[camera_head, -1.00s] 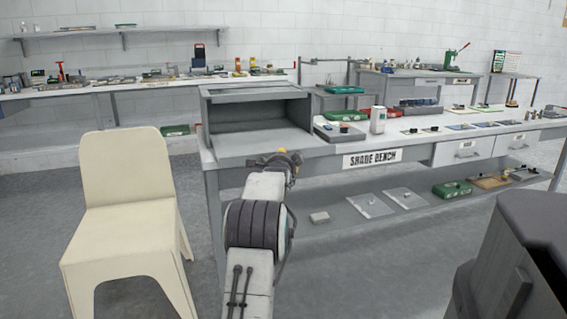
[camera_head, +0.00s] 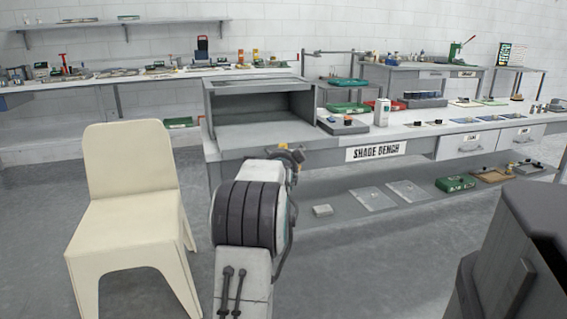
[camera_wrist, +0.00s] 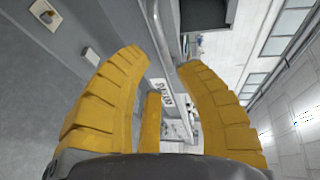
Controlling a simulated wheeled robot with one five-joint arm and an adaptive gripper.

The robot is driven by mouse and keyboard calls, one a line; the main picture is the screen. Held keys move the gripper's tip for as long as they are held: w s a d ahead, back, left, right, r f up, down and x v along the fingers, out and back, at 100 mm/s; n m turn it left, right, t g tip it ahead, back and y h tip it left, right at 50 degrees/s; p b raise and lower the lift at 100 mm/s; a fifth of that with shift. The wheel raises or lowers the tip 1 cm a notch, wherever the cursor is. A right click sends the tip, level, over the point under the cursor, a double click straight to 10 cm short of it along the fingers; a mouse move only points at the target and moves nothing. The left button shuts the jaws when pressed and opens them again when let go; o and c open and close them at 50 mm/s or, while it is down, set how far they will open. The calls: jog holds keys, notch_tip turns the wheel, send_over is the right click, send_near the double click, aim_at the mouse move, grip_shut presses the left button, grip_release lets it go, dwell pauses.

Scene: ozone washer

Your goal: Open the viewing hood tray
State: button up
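The grey viewing hood (camera_head: 262,86), an open-fronted box, stands on the left end of the shade bench. Its floor (camera_head: 265,135) runs forward to the bench's front edge; I cannot make out a separate tray or handle. My gripper (camera_head: 291,152) is in front of this edge, just left of the SHADE BENCH sign (camera_head: 376,151), largely hidden by my arm. In the wrist view, the yellow fingers of my gripper (camera_wrist: 163,60) are spread with nothing between them. The bench edge (camera_wrist: 162,35) and the sign (camera_wrist: 158,92) lie beyond them.
A cream chair (camera_head: 130,200) stands left of my arm. A small block (camera_head: 322,210) and clear sheets (camera_head: 372,199) lie on the lower shelf. Drawers (camera_head: 466,144) are at right. Bare floor lies between chair and bench.

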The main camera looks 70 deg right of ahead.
jog(key=shift+v, duration=2.65)
